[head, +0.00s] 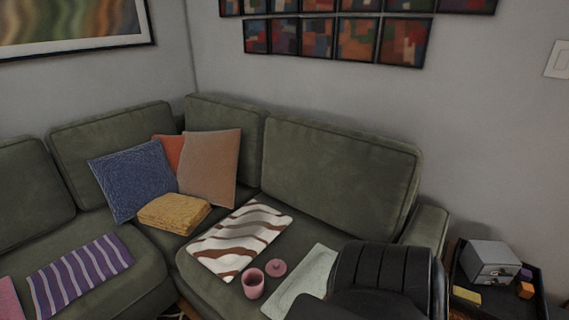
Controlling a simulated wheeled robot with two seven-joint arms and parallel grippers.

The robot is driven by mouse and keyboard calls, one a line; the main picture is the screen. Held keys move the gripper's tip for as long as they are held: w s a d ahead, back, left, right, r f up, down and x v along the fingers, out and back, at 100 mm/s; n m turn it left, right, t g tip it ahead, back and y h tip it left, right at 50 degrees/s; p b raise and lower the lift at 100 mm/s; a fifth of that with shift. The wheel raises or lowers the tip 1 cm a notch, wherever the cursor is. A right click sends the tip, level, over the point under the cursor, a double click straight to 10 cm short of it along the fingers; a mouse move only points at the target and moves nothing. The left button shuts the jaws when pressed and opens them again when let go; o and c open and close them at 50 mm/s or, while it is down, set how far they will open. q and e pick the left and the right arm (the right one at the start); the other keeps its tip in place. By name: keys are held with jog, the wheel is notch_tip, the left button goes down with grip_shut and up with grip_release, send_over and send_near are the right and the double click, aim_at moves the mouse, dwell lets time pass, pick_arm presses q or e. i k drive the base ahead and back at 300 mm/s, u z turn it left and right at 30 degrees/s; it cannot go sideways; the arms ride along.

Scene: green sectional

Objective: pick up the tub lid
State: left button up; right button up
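The tub lid (276,268) is a small round pink disc with a knob on top. It lies on the green seat cushion, beside the pink tub (253,284), which stands upright with its top open. The lid is behind and to the right of the tub, near the edge of a brown-and-white patterned cloth. A black part of my arm fills the lower right of the head view and hides part of the seat. Neither gripper's fingers show.
A pale green cloth (301,284) lies right of the lid, partly behind my arm. The wavy brown-and-white cloth (240,238) lies behind. A yellow folded blanket (173,213) and cushions (209,168) rest in the corner. A black tray table (498,304) holds a grey box (488,262) and small blocks.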

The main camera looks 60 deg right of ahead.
aim_at(275, 268)
jog(key=z, duration=0.3)
jog(key=i, duration=2.35)
jog(key=z, duration=5.05)
jog(key=k, duration=0.3)
jog(key=u, duration=0.8)
